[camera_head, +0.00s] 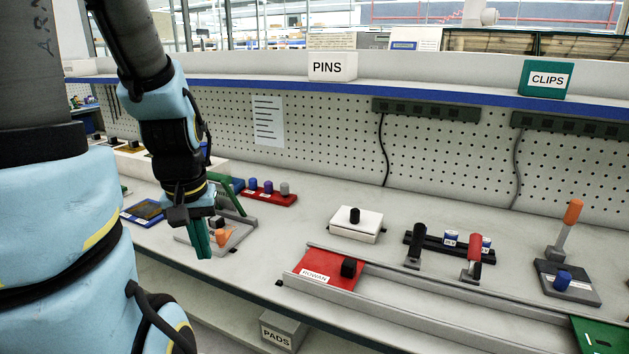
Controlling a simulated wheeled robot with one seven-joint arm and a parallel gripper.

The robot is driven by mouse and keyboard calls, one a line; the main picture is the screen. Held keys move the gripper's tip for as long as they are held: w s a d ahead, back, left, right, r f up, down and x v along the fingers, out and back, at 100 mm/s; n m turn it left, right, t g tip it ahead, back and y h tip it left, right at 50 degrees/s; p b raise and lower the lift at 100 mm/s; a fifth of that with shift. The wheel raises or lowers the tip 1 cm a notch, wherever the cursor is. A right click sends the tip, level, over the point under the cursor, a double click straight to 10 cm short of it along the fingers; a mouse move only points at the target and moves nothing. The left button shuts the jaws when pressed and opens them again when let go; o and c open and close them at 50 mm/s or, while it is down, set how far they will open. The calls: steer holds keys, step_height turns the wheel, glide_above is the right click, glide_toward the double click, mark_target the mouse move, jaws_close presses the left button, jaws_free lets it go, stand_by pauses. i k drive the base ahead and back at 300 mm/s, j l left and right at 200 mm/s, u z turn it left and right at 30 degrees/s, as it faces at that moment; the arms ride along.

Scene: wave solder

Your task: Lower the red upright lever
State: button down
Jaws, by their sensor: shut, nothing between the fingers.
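A lever with a red grip (475,251) stands nearly upright at the right end of a black base on the bench, with a grey foot below it. My gripper (201,245), with green fingers, hangs pointing down over the left part of the bench, well to the left of the red lever. Its fingers are shut and empty. It partly covers a grey fixture (238,238) with an orange part. Whether it touches that fixture I cannot tell.
A black-grip lever (418,241) stands left of the red one. An orange-grip lever (569,222) is further right. A grey rail with a red plate (325,271) runs in front. A white block (355,226) and a red tray (268,195) stand left of the levers. A pegboard is behind.

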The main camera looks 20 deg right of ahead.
mark_target(474, 250)
steer(key=z, duration=1.55)
steer(key=i+l+u, duration=0.1)
steer(key=u, duration=0.25)
steer(key=i+l+u, duration=0.1)
steer(key=u, duration=0.25)
steer(key=l+u, duration=0.2)
steer(key=u, duration=0.2)
steer(key=i, duration=0.05)
